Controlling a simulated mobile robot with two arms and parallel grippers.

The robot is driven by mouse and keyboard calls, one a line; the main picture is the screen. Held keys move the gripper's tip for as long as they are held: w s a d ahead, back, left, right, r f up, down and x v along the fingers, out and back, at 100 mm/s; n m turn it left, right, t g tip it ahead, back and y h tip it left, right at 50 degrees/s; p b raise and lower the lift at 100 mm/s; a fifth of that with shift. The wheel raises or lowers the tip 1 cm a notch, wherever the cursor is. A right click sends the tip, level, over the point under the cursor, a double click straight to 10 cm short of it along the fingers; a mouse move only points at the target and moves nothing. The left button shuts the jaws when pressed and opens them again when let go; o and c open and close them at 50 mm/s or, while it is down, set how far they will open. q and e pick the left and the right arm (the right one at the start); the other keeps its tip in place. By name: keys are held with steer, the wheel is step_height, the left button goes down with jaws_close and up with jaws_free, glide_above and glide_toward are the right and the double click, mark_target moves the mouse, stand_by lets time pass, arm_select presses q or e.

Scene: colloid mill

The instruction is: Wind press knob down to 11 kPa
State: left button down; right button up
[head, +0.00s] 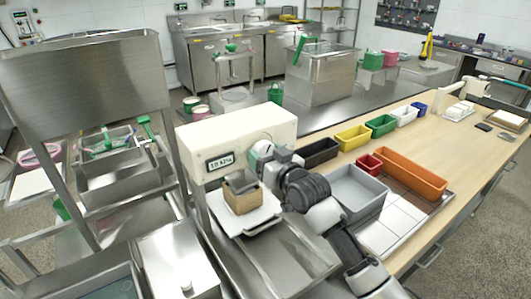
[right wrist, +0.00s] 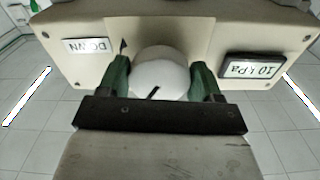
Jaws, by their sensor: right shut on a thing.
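The press machine is a cream housing (head: 240,130) with a small display (head: 219,162) on its front. In the right wrist view the display (right wrist: 252,68) appears upside down and seems to read 10 kPa. The white round knob (right wrist: 160,72) carries a dark mark. My right gripper (right wrist: 161,80) is shut on the knob, with one green finger on each side. In the head view my right gripper (head: 264,156) hides most of the knob. My left gripper is not in view.
A tan open box (head: 243,199) stands on a white plate (head: 262,216) below the housing. A grey bin (head: 352,192), orange tray (head: 410,172) and black bin (head: 320,152) lie to the right. Steel frames and basins (head: 115,175) crowd the left.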

steer(key=shift+r+m, duration=0.1)
steer(key=shift+m, duration=0.3)
steer(key=o, duration=0.9)
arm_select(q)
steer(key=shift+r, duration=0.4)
arm_select(e)
steer(key=shift+o, duration=0.2)
steer(key=shift+s, duration=0.1)
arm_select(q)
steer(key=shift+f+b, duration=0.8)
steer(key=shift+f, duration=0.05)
arm_select(e)
steer(key=v, duration=1)
steer(key=shift+s+d, duration=0.25)
steer(key=shift+s, duration=0.05)
